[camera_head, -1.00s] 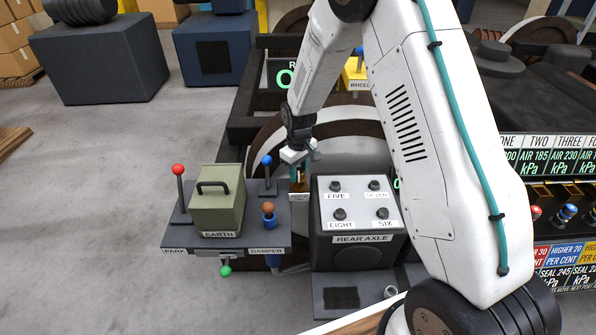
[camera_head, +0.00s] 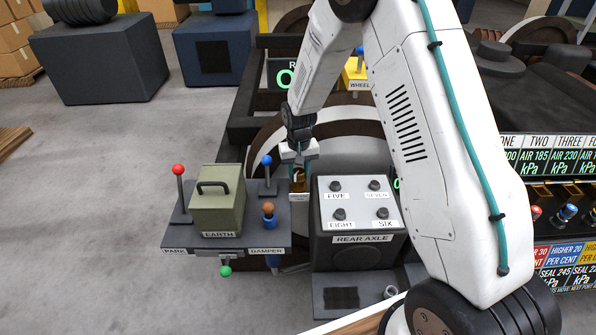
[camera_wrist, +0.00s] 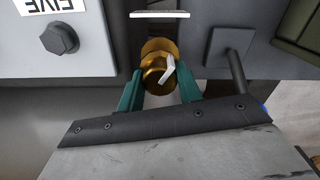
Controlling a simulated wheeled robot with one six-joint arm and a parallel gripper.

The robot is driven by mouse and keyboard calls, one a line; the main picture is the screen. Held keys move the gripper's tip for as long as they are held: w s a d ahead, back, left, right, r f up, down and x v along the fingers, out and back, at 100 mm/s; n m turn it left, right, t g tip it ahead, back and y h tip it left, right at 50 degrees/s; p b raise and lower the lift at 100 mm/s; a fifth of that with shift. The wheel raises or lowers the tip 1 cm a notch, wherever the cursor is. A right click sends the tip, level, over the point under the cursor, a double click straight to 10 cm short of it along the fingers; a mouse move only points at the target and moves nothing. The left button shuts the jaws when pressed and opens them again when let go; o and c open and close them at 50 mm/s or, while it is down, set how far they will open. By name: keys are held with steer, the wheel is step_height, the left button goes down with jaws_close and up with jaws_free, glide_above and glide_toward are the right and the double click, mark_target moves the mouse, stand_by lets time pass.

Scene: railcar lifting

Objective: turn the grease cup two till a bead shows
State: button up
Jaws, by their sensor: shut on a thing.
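The grease cup (camera_wrist: 157,68) is a round brass fitting, seen in the middle of the wrist view with a pale pointer mark across its face. My gripper (camera_wrist: 160,92) has its two teal fingers on either side of the cup, shut on it. In the head view my gripper (camera_head: 298,168) is over the brass cup (camera_head: 298,186), between the damper shelf and the rear axle box. A small white label below the cup is too small to read. I cannot make out any bead of grease.
The REAR AXLE box (camera_head: 357,225) with bolts FIVE, SEVEN, EIGHT and SIX stands close on the right. On the left a shelf (camera_head: 180,237) carries the green EARTH box (camera_head: 217,200), a red-knobbed lever (camera_head: 179,185) and a blue-knobbed lever (camera_head: 267,172). Open floor lies farther left.

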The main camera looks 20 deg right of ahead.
mark_target(298, 170)
steer(key=m, duration=1.2)
stand_by(0.5)
steer(key=o, duration=1)
steer(key=shift+r, duration=3.95)
